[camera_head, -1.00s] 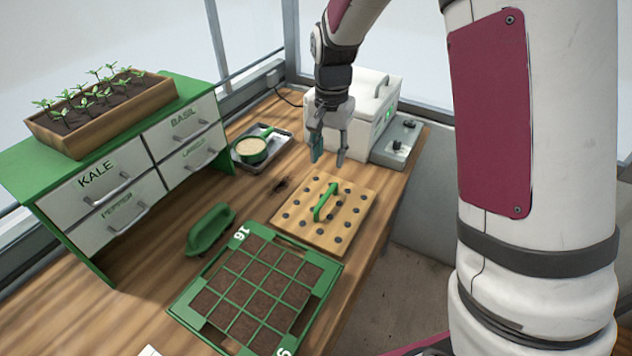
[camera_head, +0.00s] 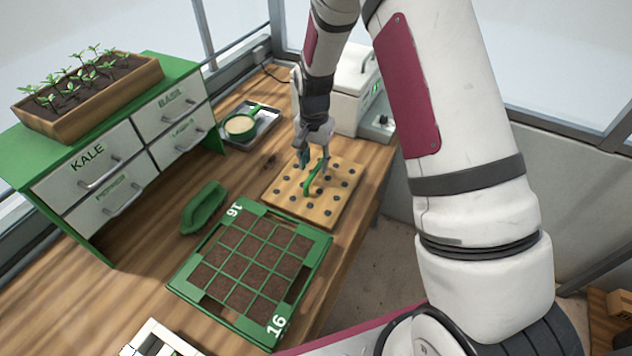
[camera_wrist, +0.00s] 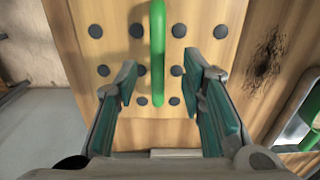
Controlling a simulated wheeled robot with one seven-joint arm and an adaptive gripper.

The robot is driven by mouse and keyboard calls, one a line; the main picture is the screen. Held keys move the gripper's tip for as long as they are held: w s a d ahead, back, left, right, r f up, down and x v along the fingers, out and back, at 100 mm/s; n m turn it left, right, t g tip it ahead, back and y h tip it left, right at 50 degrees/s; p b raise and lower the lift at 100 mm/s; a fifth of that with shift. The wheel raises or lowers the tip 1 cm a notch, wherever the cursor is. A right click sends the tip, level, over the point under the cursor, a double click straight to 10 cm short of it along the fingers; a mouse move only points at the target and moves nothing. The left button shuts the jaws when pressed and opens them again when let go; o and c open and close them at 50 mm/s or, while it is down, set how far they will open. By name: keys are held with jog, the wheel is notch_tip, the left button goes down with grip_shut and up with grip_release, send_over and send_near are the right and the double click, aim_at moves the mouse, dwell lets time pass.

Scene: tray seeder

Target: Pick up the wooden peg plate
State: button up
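The wooden peg plate (camera_head: 338,207) lies flat on the bench behind the seed tray, with rows of dark round pegs and a green handle (camera_head: 309,184) on top. My gripper (camera_head: 312,167) is just over the handle, pointing down. In the wrist view the open fingers of my gripper (camera_wrist: 160,85) stand on either side of the green handle (camera_wrist: 157,50), with clear gaps to both. The peg plate (camera_wrist: 215,70) fills the middle of that view. Nothing is held. The exact height of the fingertips over the plate is hard to tell.
The green soil tray marked 16 (camera_head: 180,283) sits in front of the plate. A green hand tool (camera_head: 203,208) lies to its left. A metal tray (camera_head: 268,122) with a green pan (camera_head: 240,127) and a white machine (camera_head: 352,90) stand behind. A drawer unit (camera_head: 150,132) is at left.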

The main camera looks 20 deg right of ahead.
aim_at(315, 169)
jog(key=shift+d+f+p, duration=0.1)
jog(key=shift+f+p, duration=0.3)
jog(key=shift+f, duration=1.55)
grip_shut()
